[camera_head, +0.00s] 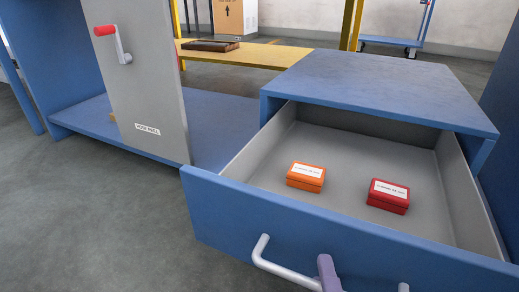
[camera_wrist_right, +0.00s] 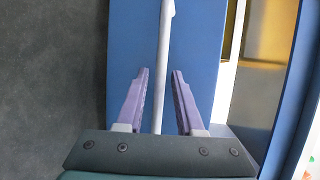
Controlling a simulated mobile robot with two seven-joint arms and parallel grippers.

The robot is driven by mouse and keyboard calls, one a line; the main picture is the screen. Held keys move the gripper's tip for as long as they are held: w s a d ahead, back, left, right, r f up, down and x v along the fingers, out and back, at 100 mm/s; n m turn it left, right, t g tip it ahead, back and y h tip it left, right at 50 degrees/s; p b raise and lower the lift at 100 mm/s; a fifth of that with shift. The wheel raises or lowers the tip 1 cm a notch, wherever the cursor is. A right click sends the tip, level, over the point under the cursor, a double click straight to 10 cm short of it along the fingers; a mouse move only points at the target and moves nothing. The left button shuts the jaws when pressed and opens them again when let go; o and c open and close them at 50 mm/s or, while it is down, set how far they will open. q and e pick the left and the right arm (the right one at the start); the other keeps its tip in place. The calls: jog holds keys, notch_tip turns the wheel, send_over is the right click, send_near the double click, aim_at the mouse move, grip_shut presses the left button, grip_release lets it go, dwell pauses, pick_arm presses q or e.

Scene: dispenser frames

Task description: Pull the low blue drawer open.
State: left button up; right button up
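The low blue drawer (camera_head: 225,212) stands pulled out of its blue cabinet (camera_head: 385,85), its grey inside showing. Its pale bar handle (camera_head: 282,272) is on the front panel, partly cut off by the bottom edge of the head view. My right gripper (camera_head: 327,272) is at the handle, with one purple finger showing. In the right wrist view its two fingers (camera_wrist_right: 160,75) stand apart on either side of the handle bar (camera_wrist_right: 163,50), with gaps showing between them and the bar. My left gripper is in neither view.
An orange box (camera_head: 306,176) and a red box (camera_head: 388,195) lie in the drawer. To the left stand a grey panel with a red-handled crank (camera_head: 105,31) and a blue shelf (camera_head: 215,115). Bare grey floor (camera_head: 90,220) lies at the front left.

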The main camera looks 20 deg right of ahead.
jog(key=shift+o, duration=0.4)
jog(key=shift+s, duration=0.1)
jog(key=p+v, duration=0.2)
jog(key=v, duration=0.7)
jog(key=shift+s+a, duration=0.2)
jog(key=shift+s, duration=0.15)
jog(key=shift+r+p, duration=0.1)
jog(key=shift+p, duration=0.2)
